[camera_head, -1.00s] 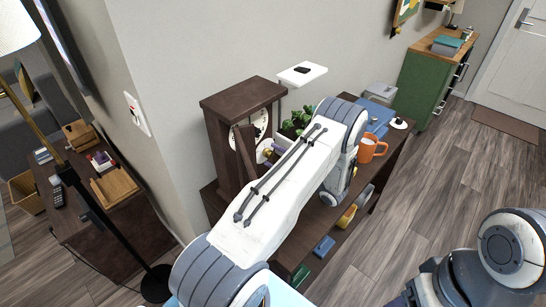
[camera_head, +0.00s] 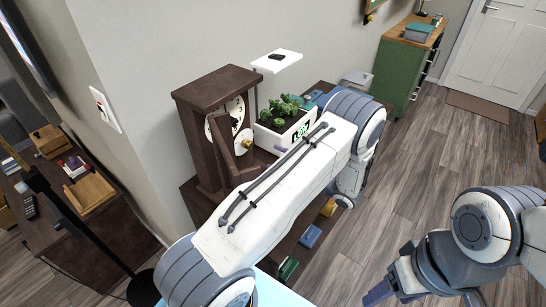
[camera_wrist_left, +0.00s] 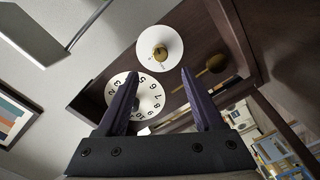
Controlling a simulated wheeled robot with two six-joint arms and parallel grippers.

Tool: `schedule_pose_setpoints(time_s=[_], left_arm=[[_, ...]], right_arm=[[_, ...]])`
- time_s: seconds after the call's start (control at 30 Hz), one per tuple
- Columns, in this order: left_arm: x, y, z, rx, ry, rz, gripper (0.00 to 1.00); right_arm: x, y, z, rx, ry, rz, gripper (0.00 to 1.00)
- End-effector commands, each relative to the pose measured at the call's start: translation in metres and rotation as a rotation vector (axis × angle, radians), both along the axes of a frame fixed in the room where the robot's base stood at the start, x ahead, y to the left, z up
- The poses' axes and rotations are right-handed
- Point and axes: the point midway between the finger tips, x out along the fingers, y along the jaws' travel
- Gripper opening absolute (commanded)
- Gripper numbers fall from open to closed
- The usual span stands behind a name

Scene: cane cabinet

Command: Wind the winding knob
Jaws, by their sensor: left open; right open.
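A dark wooden clock case (camera_head: 196,110) stands against the wall in the head view, with a white numbered dial (camera_head: 214,124) and an angled wooden panel beside it. A brass knob (camera_head: 247,143) shows near that panel. In the left wrist view are the numbered dial (camera_wrist_left: 150,97), a white disc with a brass centre knob (camera_wrist_left: 160,51), and a brass ball on a stem (camera_wrist_left: 216,63). My left gripper (camera_wrist_left: 158,85) is open and empty, its fingers pointing towards the dial; my arm mostly hides it in the head view. My right gripper (camera_head: 422,298) is open and empty, low right, away from the clock.
A white planter (camera_head: 283,132) with green plants stands right of the clock, close to my left arm. A white lamp-like panel (camera_head: 277,61) rises behind it. The shelf below holds several coloured items. Open wooden floor (camera_head: 420,180) lies to the right.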

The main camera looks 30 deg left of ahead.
Motion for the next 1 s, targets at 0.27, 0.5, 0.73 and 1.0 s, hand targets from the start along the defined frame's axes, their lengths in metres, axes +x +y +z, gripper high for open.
schedule_pose_setpoints(time_s=[0.27, 0.5, 0.73, 1.0], left_arm=[[0.000, 0.001, 0.002, -0.004, -0.070, 0.002, 0.69], [0.001, 0.001, 0.005, -0.033, -0.604, 0.013, 0.69], [0.001, 0.002, 0.005, -0.072, -1.248, 0.019, 0.69], [0.000, 0.002, 0.001, -0.106, -1.724, 0.021, 0.69]], right_arm=[[0.000, 0.000, 0.005, 0.000, 0.000, 0.000, 0.66], [0.000, 0.000, 0.030, 0.000, 0.000, -0.001, 0.66], [0.000, 0.000, 0.054, 0.000, 0.000, -0.002, 0.66], [0.000, 0.000, 0.068, 0.000, 0.000, -0.002, 0.66]])
